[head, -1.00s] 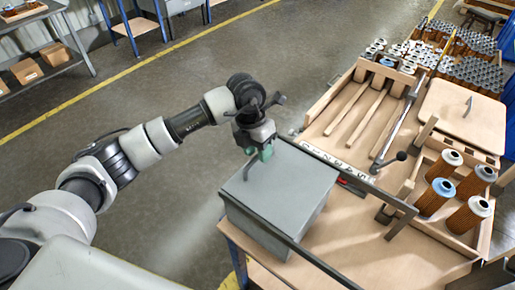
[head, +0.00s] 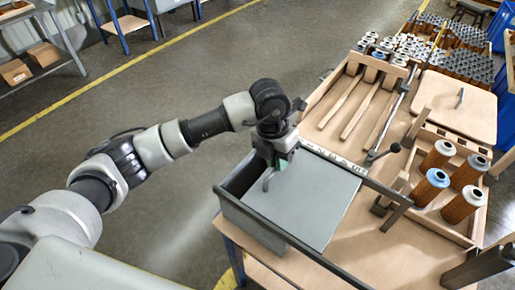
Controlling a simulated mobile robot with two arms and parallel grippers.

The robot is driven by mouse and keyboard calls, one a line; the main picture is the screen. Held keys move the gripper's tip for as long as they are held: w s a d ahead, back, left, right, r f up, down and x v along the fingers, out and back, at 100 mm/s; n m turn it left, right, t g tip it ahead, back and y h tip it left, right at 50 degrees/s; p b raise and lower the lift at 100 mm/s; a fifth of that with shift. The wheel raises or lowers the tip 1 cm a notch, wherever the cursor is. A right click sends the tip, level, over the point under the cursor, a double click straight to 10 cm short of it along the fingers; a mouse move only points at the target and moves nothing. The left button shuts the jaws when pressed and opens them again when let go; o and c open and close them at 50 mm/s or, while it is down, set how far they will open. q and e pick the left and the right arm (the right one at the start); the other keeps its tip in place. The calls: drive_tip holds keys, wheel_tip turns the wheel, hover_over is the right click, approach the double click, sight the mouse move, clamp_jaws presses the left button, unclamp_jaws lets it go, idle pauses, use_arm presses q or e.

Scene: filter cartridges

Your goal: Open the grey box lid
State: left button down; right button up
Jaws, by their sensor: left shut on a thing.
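The grey box (head: 243,226) stands at the left corner of the wooden workbench. Its flat grey lid (head: 312,200) sits shifted to the right, and a dark strip of the box's inside shows along the left side. My left gripper (head: 273,163) is above the lid's left part, shut on the lid's small grey handle (head: 267,180). The fingers partly hide the handle. My right gripper is not in view.
Filter cartridges (head: 461,206) stand in a wooden tray right of the box. A lever with a black knob (head: 395,147) and a dark rail (head: 375,185) lie between. Wooden slotted racks (head: 357,112) are behind. Bare bench top (head: 385,255) shows at the front right.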

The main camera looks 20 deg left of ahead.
use_arm(q)
drive_tip(key=b, duration=0.2)
hover_over(314, 196)
drive_tip(key=c, duration=1.1)
unclamp_jaws()
drive_tip(key=r, duration=0.3)
drive_tip(key=a+r+b, duration=0.1)
drive_tip(key=r, duration=0.3)
drive_tip(key=a+r, duration=0.1)
drive_tip(key=r, duration=0.2)
drive_tip(key=shift+w+r, duration=0.35)
drive_tip(key=shift+f, duration=0.1)
